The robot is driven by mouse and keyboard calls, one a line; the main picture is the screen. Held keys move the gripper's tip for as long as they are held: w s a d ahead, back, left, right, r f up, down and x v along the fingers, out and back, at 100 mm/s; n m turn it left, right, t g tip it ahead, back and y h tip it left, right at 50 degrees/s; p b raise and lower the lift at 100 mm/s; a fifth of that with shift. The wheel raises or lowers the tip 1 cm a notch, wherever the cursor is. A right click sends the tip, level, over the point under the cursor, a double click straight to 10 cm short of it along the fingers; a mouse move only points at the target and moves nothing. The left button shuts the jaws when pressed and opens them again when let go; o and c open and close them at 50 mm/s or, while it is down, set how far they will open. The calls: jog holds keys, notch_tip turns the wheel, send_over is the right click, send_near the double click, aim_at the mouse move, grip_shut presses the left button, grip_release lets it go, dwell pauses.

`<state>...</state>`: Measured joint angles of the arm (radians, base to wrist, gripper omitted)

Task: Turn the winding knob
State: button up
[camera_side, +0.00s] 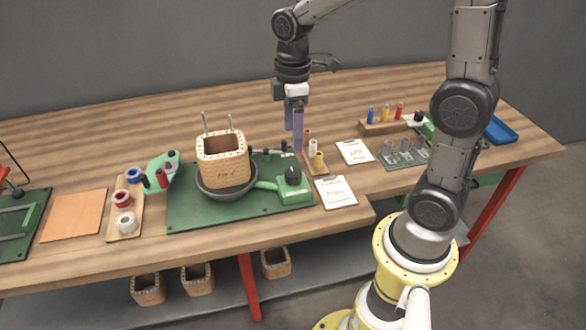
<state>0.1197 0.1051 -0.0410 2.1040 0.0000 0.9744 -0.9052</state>
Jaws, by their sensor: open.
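The winding knob (293,175) looks like a small black knob on top of a green housing at the right of the winding stand. A square tan coil former (222,160) sits in a dark round bowl (222,190) left of the knob, with two thin rods rising from it. My gripper (294,143) points down with long bluish fingers, behind and above the knob in the picture. It is open, with nothing visible between its fingers. It appears apart from the knob; the exact gap is hard to judge.
A small block with spools (318,160) stands close right of my gripper. Labelled clipboards (337,192) lie nearby. Wire spools on a wooden strip (124,223) and an orange board (75,215) lie left. A blue tray (501,130) is far right. The back of the table (190,110) is clear.

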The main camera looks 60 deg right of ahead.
aim_at(293, 172)
notch_tip(293, 172, down, 12)
jog(key=shift+r, duration=0.1)
dwell(0.4)
grip_shut()
